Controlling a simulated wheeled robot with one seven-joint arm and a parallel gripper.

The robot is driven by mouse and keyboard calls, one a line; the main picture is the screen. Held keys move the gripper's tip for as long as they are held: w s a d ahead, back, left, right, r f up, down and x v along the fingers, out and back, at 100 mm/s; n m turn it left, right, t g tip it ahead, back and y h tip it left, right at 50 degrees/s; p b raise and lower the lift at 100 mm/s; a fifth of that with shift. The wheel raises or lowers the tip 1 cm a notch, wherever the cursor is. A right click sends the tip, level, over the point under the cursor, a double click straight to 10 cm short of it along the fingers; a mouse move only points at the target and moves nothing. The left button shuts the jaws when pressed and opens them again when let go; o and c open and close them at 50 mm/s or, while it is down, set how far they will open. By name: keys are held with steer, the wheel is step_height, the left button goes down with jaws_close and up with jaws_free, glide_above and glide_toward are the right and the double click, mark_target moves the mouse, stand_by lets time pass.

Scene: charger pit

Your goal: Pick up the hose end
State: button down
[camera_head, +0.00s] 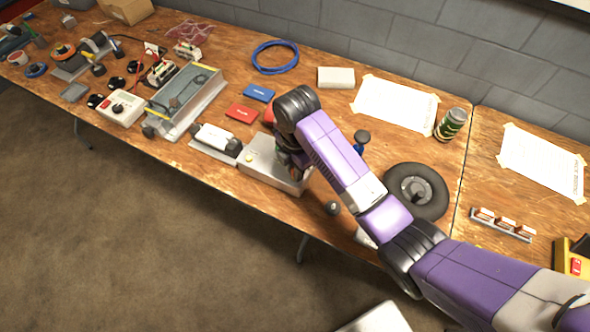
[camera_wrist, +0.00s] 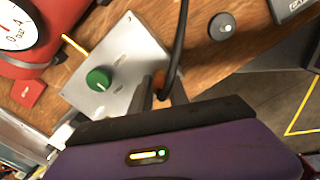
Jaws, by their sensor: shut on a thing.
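In the wrist view, my gripper (camera_wrist: 163,92) has its two grey fingers closed around the lower end of a black hose (camera_wrist: 180,42). The hose rises from between the fingers to the top edge of the picture. An orange-brown bit shows beside the fingers, and the very tip of the hose is hidden. The fingers are at the edge of a grey metal box (camera_wrist: 122,62) with a green knob (camera_wrist: 98,79). In the head view, my gripper (camera_head: 293,169) is over the right part of that box (camera_head: 262,166), and my arm hides most of the hose.
A red gauge (camera_wrist: 25,35) with a white dial is left of the box in the wrist view. A small dark knob-like thing (camera_wrist: 222,26) lies to the right. In the head view, a black wheel (camera_head: 415,192) and a can (camera_head: 450,124) are to the right on the wooden bench.

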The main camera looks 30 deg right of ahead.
steer(key=shift+r, duration=0.1)
step_height(320, 180, up, 20)
steer(key=p, duration=0.6)
steer(key=shift+p, duration=0.3)
steer(key=shift+a, duration=0.1)
